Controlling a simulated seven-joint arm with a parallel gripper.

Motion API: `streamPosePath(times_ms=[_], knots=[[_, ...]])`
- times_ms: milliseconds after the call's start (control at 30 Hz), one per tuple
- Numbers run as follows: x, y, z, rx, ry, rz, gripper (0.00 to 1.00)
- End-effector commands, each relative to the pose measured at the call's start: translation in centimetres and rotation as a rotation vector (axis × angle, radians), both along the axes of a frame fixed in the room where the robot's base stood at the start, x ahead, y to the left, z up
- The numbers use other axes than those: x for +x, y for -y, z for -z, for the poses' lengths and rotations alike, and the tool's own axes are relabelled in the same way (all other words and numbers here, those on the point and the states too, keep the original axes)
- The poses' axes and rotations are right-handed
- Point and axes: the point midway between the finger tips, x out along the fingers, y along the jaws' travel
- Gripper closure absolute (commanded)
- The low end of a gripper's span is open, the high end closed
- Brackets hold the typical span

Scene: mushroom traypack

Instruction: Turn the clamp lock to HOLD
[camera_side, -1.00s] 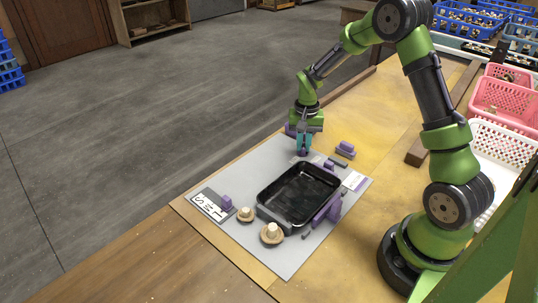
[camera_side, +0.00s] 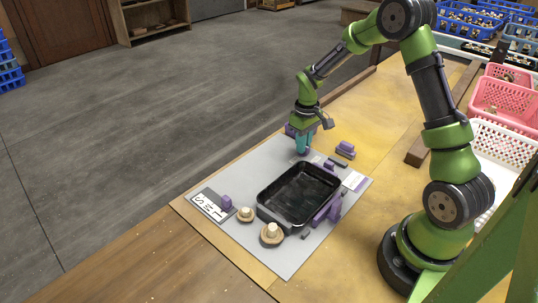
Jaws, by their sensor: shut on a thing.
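My gripper (camera_side: 302,146) points down at the back edge of the grey mat (camera_side: 222,176), behind the black tray (camera_side: 263,213). Its teal fingers are shut on a small part there, mostly hidden by them; I take it for the clamp lock, but its lettering cannot be read. Purple clamp pieces (camera_side: 334,209) stand along the right side of the tray. The tray is empty and lies flat on the mat.
Two mushrooms, one (camera_side: 271,235) at the front and a smaller one (camera_side: 245,214), sit left of the tray. A SET plate (camera_side: 208,206) with a purple block (camera_side: 226,202) lies at the mat's left. A purple block (camera_side: 345,149) stands right of my gripper. Baskets (camera_side: 502,97) line the right.

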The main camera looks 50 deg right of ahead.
Motion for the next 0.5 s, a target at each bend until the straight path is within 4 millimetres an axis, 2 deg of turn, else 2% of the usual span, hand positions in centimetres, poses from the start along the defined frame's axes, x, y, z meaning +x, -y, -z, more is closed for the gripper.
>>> streamPosePath(times_ms=[500], knots=[[0.12, 0.04, -0.14, -0.002, 0.004, -0.095, 1.00]])
